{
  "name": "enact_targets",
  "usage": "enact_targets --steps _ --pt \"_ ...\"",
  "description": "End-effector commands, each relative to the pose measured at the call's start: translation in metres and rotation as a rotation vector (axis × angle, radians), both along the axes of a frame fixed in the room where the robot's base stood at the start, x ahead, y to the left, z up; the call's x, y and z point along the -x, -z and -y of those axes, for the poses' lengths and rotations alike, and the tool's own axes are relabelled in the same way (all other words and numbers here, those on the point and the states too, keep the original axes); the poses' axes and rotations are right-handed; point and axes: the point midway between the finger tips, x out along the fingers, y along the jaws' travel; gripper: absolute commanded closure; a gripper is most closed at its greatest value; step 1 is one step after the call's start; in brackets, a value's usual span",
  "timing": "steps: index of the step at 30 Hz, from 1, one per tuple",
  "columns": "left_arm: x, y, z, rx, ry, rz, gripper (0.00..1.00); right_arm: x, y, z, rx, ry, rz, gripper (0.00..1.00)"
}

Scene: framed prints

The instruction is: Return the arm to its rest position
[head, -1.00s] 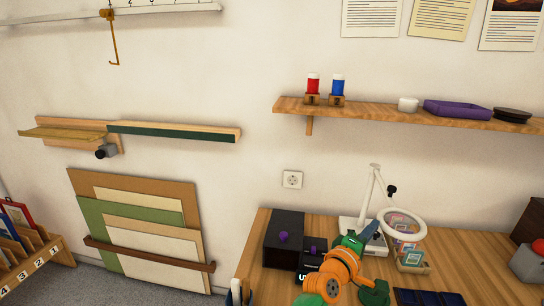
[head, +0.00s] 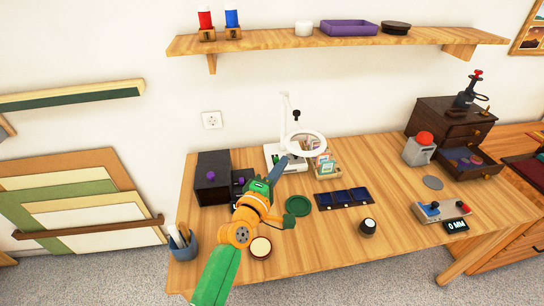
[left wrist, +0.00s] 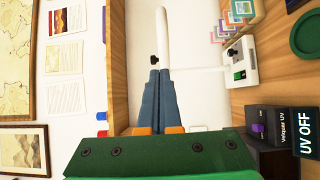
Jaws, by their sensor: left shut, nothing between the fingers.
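My left arm, orange and green, reaches over the wooden desk (head: 330,245) from the lower edge of the head view. Its gripper (head: 285,160) has grey-blue fingers pointing up and away, in front of the white magnifier lamp (head: 272,157). In the left wrist view the two fingers (left wrist: 158,75) lie together, with nothing between them. The green palm fills the bottom of that view. My right gripper is in neither view.
A shelf (head: 270,42) hangs above.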

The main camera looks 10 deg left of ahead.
Motion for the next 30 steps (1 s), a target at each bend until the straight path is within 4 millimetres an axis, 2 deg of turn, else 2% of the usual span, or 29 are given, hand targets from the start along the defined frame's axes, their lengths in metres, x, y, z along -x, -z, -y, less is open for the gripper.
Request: enact_targets --steps 1,6,20,23,27,30 --pt "0.005 -0.002 -0.006 -0.002 -0.005 0.0 1.0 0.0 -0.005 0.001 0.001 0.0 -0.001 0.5" --pt "0.015 0.0 -0.013 0.001 -0.008 0.002 1.0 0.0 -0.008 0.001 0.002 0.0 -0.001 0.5" --pt "0.017 0.003 -0.014 -0.013 -0.005 -0.001 1.0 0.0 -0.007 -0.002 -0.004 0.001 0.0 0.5" --pt "0.042 0.032 -0.01 -0.214 0.064 -0.056 1.0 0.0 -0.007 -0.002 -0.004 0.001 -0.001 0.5" --pt "0.116 0.099 -0.019 -0.715 0.263 -0.203 1.0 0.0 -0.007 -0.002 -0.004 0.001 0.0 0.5" --pt "0.163 0.129 -0.036 -0.969 0.387 -0.295 1.0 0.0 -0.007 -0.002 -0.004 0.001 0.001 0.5"
